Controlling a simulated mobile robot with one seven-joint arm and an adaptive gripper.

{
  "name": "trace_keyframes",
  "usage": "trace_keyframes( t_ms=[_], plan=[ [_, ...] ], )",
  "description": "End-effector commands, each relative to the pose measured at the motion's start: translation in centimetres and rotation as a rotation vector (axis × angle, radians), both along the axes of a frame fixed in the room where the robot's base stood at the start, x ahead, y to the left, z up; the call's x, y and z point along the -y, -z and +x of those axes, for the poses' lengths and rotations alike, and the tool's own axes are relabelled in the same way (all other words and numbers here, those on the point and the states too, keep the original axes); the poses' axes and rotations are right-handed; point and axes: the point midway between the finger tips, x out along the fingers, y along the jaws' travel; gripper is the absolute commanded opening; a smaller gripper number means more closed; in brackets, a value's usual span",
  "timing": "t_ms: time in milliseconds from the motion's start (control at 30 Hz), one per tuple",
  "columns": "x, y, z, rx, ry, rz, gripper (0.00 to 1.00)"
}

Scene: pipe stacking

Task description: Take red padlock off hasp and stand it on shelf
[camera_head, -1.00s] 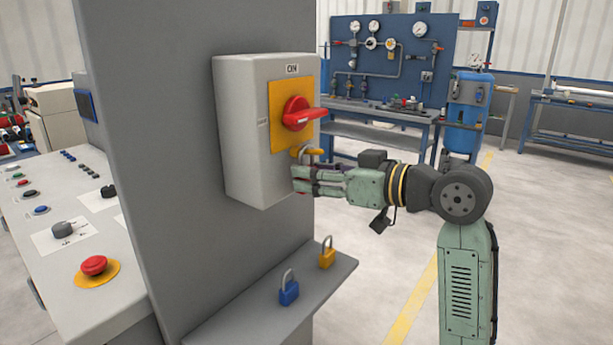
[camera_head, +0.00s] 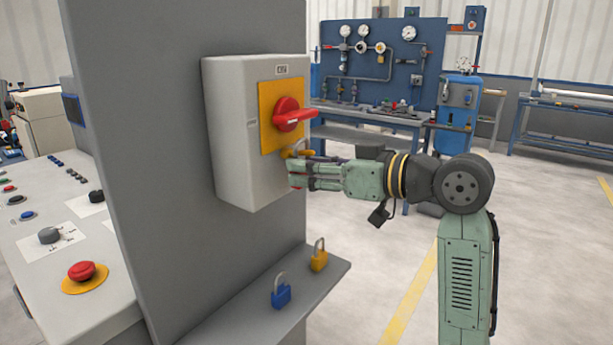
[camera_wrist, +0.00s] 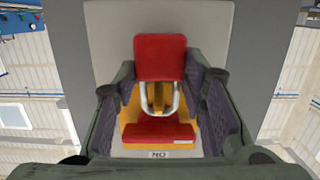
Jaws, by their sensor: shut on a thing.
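The red padlock (camera_wrist: 160,57) hangs at the grey switch box (camera_head: 232,130), its body between my fingertips. My gripper (camera_wrist: 162,82) is shut on its body from both sides. Its metal shackle (camera_wrist: 174,105) shows at the yellow hasp (camera_wrist: 146,98) under the red handle (camera_head: 290,115); I cannot tell whether it is still threaded through. In the head view my gripper (camera_head: 291,175) is at the box's lower right and hides most of the padlock. The grey shelf (camera_head: 225,322) sticks out below the box.
A blue padlock (camera_head: 281,296) and a yellow padlock (camera_head: 319,259) stand on the shelf, towards its right edge. The shelf's left part is bare. A console (camera_head: 95,240) with buttons is at left. A blue workbench (camera_head: 375,120) stands far back.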

Motion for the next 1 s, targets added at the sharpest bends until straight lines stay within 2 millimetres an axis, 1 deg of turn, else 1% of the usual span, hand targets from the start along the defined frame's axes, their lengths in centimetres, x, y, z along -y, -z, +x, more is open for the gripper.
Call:
trace_keyframes(
  t_ms=[33,167,400,500,700,833,1000],
  plan=[
    [1.1,0.3,-0.6,0.002,0.006,0.002,0.08],
    [3.6,0.3,-2.4,0.001,0.006,0.002,0.08],
    [8.9,0.3,-6.3,0.002,0.006,0.002,0.08],
    [10.8,0.2,-7.7,0.002,0.006,0.001,0.08],
    [13.1,0.1,-9.3,0.0,0.004,0.001,0.08],
    [13.6,0.1,-9.8,0.001,0.003,0.001,0.08],
    [13.7,0.1,-9.9,0.0,0.002,0.0,0.08]
  ],
)
